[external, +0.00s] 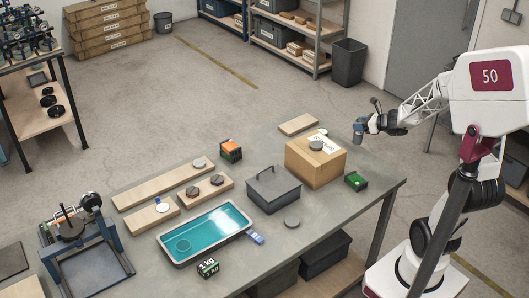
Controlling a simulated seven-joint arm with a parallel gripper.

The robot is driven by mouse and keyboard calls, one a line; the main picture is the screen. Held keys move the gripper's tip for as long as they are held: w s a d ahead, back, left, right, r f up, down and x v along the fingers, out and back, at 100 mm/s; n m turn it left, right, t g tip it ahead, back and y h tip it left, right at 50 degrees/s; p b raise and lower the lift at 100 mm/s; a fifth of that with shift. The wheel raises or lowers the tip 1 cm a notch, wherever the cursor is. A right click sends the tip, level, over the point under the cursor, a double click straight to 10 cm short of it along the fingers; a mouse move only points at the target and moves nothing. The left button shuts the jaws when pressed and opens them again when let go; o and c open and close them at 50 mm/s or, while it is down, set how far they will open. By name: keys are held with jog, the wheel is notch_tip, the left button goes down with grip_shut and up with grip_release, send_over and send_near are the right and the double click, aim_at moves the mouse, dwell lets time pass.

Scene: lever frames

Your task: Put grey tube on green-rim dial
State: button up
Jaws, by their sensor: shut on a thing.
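My gripper (366,125) is at the right, in the air beyond the right end of the workbench, higher than the cardboard box. It is shut on a small grey-blue cylinder, which looks like the grey tube (358,131) and hangs roughly upright. I cannot make out a green-rim dial for certain. Several small round discs lie on the bench and its boards, among them a grey disc (292,222) and a pale disc (199,164), but their rim colours are too small to tell. A faint ring (183,245) shows in the teal tray.
The workbench (330,213) also bears a cardboard box (301,169), a dark lidded box (273,192), a green block (356,181), an orange-topped block (231,150), a teal tray (248,216), wooden boards (150,188) and a blue metal stand (110,236). Bare bench shows at front right.

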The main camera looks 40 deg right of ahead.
jog(key=w+a+f+n+g+y, duration=0.1)
jog(key=w+a+n+y, duration=0.2)
jog(key=w, duration=0.3)
jog(key=shift+g, duration=0.3)
jog(key=shift+w, duration=0.2)
jog(key=w+d+f, duration=0.1)
jog(key=w+d, duration=0.2)
jog(key=w, duration=1.2)
jog(key=shift+w+f, duration=0.3)
jog(key=shift+f, duration=0.15)
jog(key=shift+f, duration=1.6)
jog(key=shift+f, duration=0.15)
